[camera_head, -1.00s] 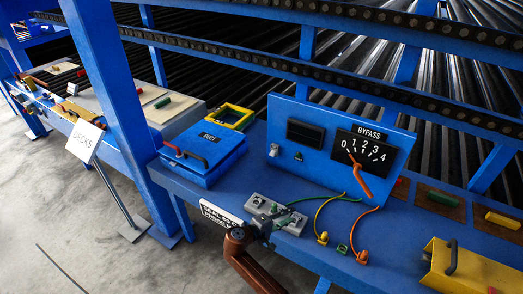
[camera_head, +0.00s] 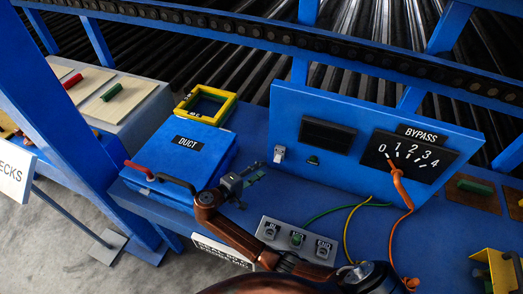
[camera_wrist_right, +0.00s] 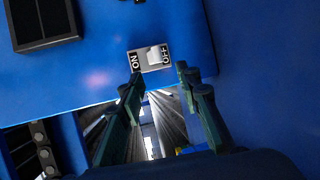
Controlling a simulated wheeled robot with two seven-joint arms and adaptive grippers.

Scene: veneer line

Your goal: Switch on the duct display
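A blue upright panel (camera_head: 285,105) carries a dark blank display (camera_head: 327,134). A small switch (camera_head: 279,153) sits left of and below the display. In the right wrist view the switch (camera_wrist_right: 152,58) has a white rocker on a plate marked ON and OFF; I cannot tell which side is pressed. My right gripper (camera_head: 246,180) is in front of the panel, a little left of and below the switch. In the wrist view the right gripper (camera_wrist_right: 159,76) is open and empty, the switch appearing just beyond its fingertips, apart from them. My left gripper is not in view.
A blue box marked DUCT (camera_head: 185,146) stands left of my right gripper. A grey switch box (camera_head: 296,240) with wires lies below. A BYPASS dial (camera_head: 408,157) with an orange lead (camera_head: 403,192) is on the panel's right. A yellow frame (camera_head: 206,105) stands behind.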

